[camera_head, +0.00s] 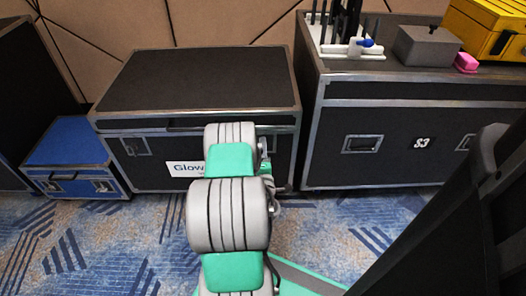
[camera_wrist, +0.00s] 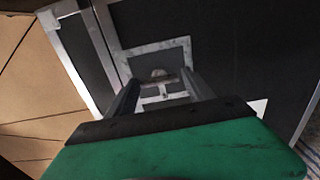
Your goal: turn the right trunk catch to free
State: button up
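The black trunk (camera_head: 200,80) with metal edges stands in the middle left of the head view, its lid down. Its left catch (camera_head: 135,146) shows on the front face. My gripper (camera_wrist: 160,82) is open, with one dark finger on each side of the knob. Nothing is held. I cannot tell whether the fingers touch the catch.
A blue case (camera_head: 72,158) stands left of the trunk. A larger black case (camera_head: 390,110) on the right carries a grey box (camera_head: 427,46), a pink block (camera_head: 466,62) and a yellow case (camera_head: 490,28). Patterned carpet (camera_head: 100,245) is clear in front at left.

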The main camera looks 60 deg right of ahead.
jog(key=shift+o, duration=1.1)
jog(key=v, duration=0.8)
